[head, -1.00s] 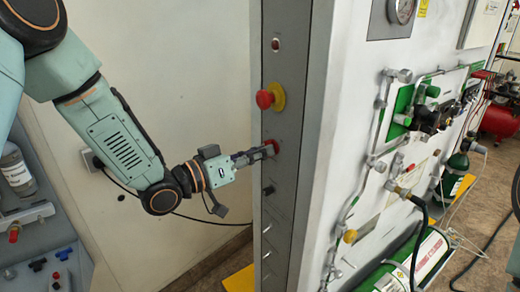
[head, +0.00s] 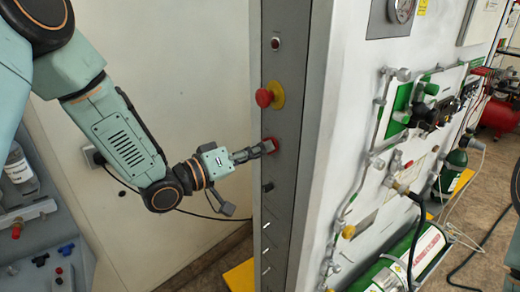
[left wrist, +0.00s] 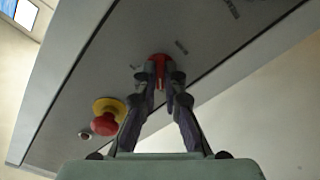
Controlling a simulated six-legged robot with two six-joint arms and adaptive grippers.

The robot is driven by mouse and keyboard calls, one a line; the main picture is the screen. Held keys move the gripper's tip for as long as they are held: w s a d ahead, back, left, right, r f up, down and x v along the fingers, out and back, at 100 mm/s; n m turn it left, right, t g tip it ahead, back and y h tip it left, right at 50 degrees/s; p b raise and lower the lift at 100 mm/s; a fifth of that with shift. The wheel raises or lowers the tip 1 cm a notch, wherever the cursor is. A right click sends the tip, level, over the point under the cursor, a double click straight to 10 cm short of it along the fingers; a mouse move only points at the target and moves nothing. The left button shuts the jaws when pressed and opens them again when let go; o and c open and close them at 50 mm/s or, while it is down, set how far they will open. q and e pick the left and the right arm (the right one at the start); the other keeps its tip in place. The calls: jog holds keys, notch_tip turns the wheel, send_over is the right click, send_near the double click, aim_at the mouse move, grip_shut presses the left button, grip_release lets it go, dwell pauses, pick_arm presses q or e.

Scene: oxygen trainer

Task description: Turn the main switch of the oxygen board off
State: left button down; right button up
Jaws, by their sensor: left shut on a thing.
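The red main switch (head: 275,142) sits on the grey narrow side of the oxygen board (head: 283,215), below a red mushroom button on a yellow collar (head: 268,97). My left gripper (head: 265,148) reaches it from the left and is shut on its handle. In the left wrist view the red switch (left wrist: 158,66) shows between the two fingertips (left wrist: 162,82), which hide part of it. Its exact angle and markings are too small to read. My right gripper does not show.
A small red indicator (head: 276,44) is above the mushroom button, and a small black knob (head: 268,187) is below the switch. The board's white front carries pipes, hoses and a gauge (head: 402,9). A green cylinder (head: 425,250) lies at lower right. Open space lies left of the panel.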

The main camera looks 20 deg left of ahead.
pick_arm(q)
jog(key=c, duration=1.4)
grip_release()
jog(key=shift+c, duration=0.2)
jog(key=shift+s+a, duration=0.15)
jog(key=v, duration=0.7)
jog(key=shift+s, duration=0.1)
